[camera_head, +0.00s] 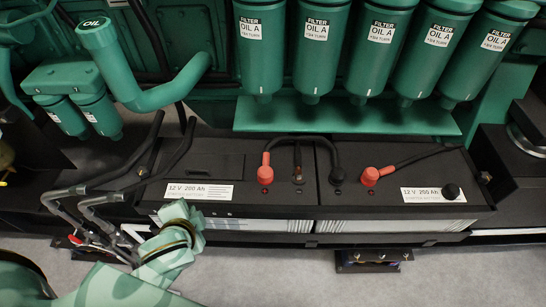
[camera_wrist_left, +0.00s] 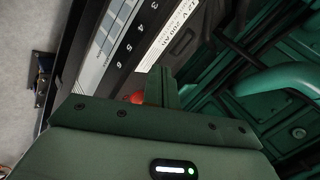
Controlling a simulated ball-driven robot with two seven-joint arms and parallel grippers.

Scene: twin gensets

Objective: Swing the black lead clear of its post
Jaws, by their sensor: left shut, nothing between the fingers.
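The black lead (camera_head: 305,140) arches over the battery tops. Its black end (camera_head: 337,176) sits at a post on the right battery, its other end at a red-capped post (camera_head: 265,173) on the left one. My left gripper (camera_head: 181,210) is shut and empty at the front edge of the left battery, near its white label and well left of the lead. In the left wrist view the shut fingers (camera_wrist_left: 160,88) are beside the labelled battery edge (camera_wrist_left: 170,38), with a bit of red behind them. The lead cannot be made out there. My right gripper is not in view.
A bare post (camera_head: 298,178) stands between the lead's ends. Another red-capped terminal (camera_head: 370,177) has a dark cable running right. Green oil filters (camera_head: 312,50) hang above a green shelf (camera_head: 345,117) behind the batteries. Grey-black hoses (camera_head: 95,205) lie left of my gripper.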

